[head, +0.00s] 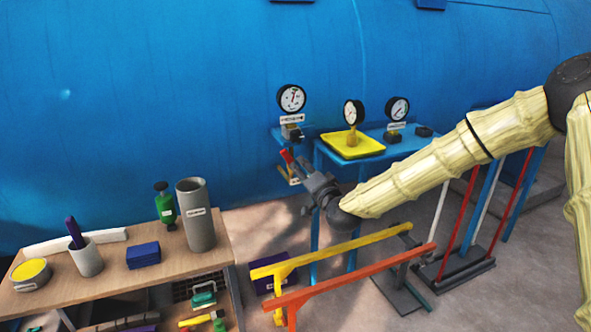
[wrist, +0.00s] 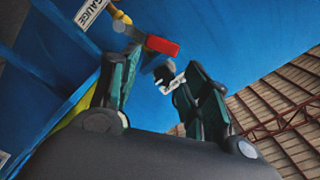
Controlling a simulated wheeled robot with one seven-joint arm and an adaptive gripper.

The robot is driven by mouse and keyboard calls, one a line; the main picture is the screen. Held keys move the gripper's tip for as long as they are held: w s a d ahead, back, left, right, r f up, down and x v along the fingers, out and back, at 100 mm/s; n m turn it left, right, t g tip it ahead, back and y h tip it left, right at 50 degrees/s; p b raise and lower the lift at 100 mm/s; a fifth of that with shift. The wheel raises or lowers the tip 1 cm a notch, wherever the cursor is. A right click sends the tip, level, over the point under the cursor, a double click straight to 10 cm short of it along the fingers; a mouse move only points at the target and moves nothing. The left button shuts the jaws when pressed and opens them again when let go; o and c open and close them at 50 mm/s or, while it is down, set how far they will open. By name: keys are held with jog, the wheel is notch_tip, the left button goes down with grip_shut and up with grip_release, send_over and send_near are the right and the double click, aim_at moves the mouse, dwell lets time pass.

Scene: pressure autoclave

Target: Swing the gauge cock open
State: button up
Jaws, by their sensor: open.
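The gauge cock's red lever (head: 287,157) shows in the head view just beyond the fingertips, low on the blue tank's side. In the wrist view the red lever (wrist: 162,46) sits ahead of the gap between the fingers, with a grey stem and a brass piece (wrist: 121,17) up to its left. My gripper (head: 302,168) is open and empty, close to the lever; in the wrist view its two fingers (wrist: 160,62) stand apart. Whether a finger touches the lever I cannot tell. A label reading GAUGE (wrist: 90,12) is at the upper left.
A dial gauge (head: 291,98) is mounted on the tank (head: 180,90) above the lever. A blue stand (head: 372,138) with a yellow tray (head: 352,153) and two gauges is right of it. Yellow (head: 330,250) and orange (head: 355,275) rails stand below. A workbench (head: 130,262) is at left.

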aim_at(290, 162)
jog(key=n, duration=0.1)
jog(key=a+n, duration=0.1)
jog(key=n, duration=0.2)
jog(key=shift+s+a+f+g+y, duration=0.1)
jog(key=shift+a+f+g+y, duration=0.2)
jog(key=shift+y, duration=0.1)
jog(key=c, duration=0.6)
jog(key=shift+s+a+f+n+p, duration=0.1)
jog(key=shift+f+n+p, duration=0.1)
jog(key=shift+n, duration=0.4)
jog(key=shift+a+f+n+p, duration=0.1)
jog(key=shift+n+p, duration=0.05)
jog(key=shift+n, duration=0.45)
grip_shut()
jog(key=w+a+n+g+y+p, duration=0.1)
jog(key=w+a+n+p, duration=0.1)
jog(key=n, duration=1.4)
jog(key=w+a+n+g+y+p, duration=0.1)
jog(key=w+n+p, duration=0.3)
jog(key=n, duration=1.1)
jog(key=shift+w+a+f+n+g+y, duration=0.2)
jog(key=shift+w+a+n+g+y, duration=0.2)
jog(key=shift+w+a+g, duration=0.4)
